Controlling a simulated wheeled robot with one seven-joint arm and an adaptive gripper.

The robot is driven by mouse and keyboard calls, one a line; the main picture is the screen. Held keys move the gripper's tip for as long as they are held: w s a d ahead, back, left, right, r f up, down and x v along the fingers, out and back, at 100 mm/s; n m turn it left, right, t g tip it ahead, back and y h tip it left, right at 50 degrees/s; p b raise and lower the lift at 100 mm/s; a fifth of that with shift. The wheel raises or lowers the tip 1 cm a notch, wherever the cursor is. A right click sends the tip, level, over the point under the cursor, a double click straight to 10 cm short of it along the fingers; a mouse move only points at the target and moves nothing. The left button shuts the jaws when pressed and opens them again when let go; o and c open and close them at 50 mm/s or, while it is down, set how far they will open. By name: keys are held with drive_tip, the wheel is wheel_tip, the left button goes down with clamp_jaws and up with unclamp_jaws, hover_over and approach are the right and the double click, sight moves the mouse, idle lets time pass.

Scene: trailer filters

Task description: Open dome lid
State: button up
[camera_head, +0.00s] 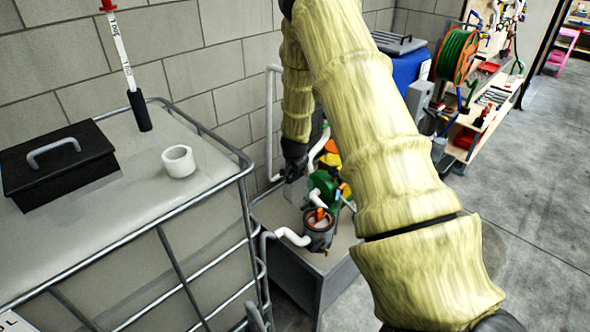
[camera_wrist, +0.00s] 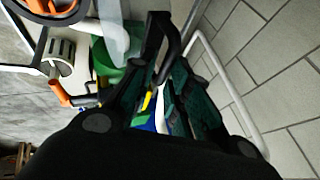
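I cannot pick out the dome lid with certainty. In the head view, a small grey pot with an orange part inside (camera_head: 319,219) stands beside a green pump-like unit (camera_head: 323,187). A cylindrical grey part with orange pieces also shows at upper left in the wrist view (camera_wrist: 62,50).
White pipes (camera_head: 290,236) run beside the pot. At left, a caged tank (camera_head: 130,205) carries a black toolbox (camera_head: 57,163) and a white ring (camera_head: 179,161). The concrete floor at right is clear.

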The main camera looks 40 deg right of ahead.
drive_tip(key=shift+o, duration=0.6)
drive_tip(key=shift+a+f, duration=0.1)
drive_tip(key=v, duration=1.2)
